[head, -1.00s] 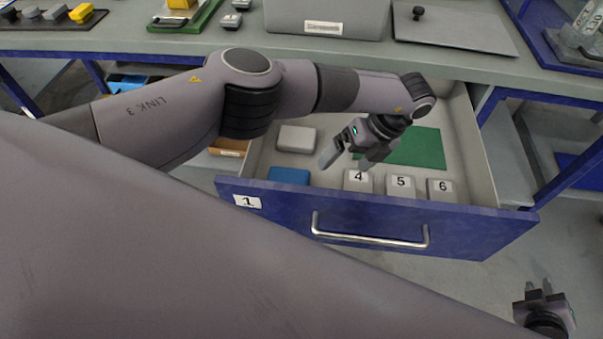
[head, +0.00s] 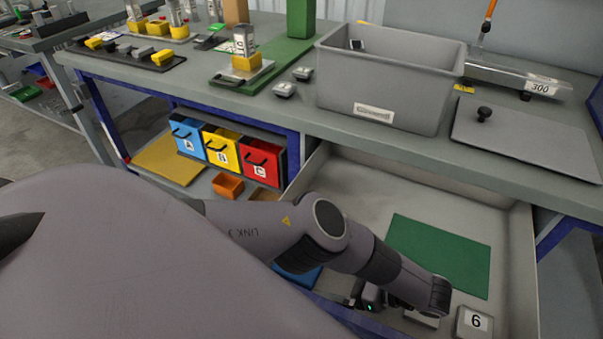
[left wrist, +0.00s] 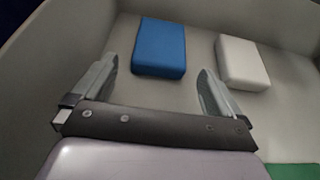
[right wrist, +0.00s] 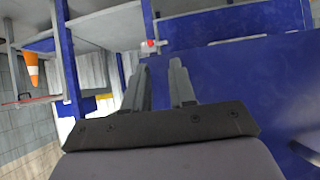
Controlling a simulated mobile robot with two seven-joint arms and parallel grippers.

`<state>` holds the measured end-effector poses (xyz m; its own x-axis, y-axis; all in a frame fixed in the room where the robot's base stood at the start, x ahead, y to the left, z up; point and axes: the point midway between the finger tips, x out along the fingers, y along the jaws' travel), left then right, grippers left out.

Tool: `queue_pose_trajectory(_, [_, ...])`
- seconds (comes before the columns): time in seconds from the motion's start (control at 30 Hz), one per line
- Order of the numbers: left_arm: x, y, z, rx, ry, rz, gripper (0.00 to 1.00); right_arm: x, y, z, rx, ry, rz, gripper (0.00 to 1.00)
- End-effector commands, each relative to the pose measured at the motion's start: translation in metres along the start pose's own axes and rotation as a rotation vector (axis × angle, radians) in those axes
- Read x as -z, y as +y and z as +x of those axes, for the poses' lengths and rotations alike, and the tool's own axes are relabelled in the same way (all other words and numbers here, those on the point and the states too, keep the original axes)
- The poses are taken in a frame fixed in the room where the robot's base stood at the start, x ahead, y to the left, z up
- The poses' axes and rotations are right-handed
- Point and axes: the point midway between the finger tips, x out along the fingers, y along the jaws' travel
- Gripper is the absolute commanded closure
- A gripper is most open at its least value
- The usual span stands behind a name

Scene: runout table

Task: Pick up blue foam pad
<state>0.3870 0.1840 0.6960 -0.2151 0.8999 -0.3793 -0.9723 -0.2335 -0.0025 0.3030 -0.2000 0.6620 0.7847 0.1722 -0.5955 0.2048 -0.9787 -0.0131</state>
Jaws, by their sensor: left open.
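The blue foam pad (left wrist: 160,47) lies flat on the drawer floor near a wall, just ahead of my left gripper (left wrist: 158,72) in the left wrist view. The gripper is open and empty. Its fingertips lie either side of the pad's line, apart from it. In the head view my arm covers most of the pad (head: 298,277), and the left gripper (head: 362,293) is low in the drawer, partly hidden. My right gripper (right wrist: 160,65) has a narrow gap between its fingers and holds nothing, facing a blue panel; it is outside the head view.
A white pad (left wrist: 242,62) lies right of the blue one. The open drawer also holds a green sheet (head: 440,255) and a block marked 6 (head: 474,322). Drawer walls stand close by. A grey bin (head: 390,85) stands on the bench above.

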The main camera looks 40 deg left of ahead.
Motion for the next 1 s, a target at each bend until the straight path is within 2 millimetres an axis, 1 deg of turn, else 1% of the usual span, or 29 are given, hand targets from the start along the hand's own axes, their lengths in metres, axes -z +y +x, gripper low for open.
queue_pose_trajectory(0.03, [0.000,0.000,0.005,-0.003,0.000,0.001,0.00,0.000,0.000,0.000,0.000,0.000,-0.001,0.75])
queue_pose_trajectory(0.2, [0.000,0.000,0.018,-0.002,0.001,0.002,0.00,0.000,0.000,0.000,-0.001,0.000,-0.002,0.75])
queue_pose_trajectory(0.4, [0.000,0.000,0.045,-0.004,0.002,0.003,0.00,-0.001,0.000,0.001,-0.001,0.000,-0.003,0.75])
queue_pose_trajectory(0.5, [0.000,0.000,0.054,-0.003,0.002,0.003,0.00,-0.002,0.000,0.002,-0.001,-0.001,-0.002,0.75])
queue_pose_trajectory(0.63, [0.000,0.000,0.060,-0.002,0.003,0.002,0.00,-0.002,0.000,0.002,-0.001,-0.001,-0.001,0.75])
queue_pose_trajectory(0.83, [-0.001,0.000,0.060,-0.001,0.003,0.002,0.00,-0.001,0.000,0.002,-0.001,-0.001,-0.001,0.75])
queue_pose_trajectory(0.87, [-0.001,0.000,0.060,-0.001,0.003,0.002,0.03,-0.001,0.000,0.002,-0.001,-0.001,-0.001,0.75])
queue_pose_trajectory(0.9, [-0.001,0.000,0.060,-0.001,0.003,0.002,0.16,-0.001,0.000,0.002,-0.001,-0.001,-0.001,0.75])
queue_pose_trajectory(1.0, [-0.001,-0.001,0.060,-0.001,0.003,0.002,0.45,-0.001,0.000,0.002,-0.001,-0.001,-0.001,0.75])
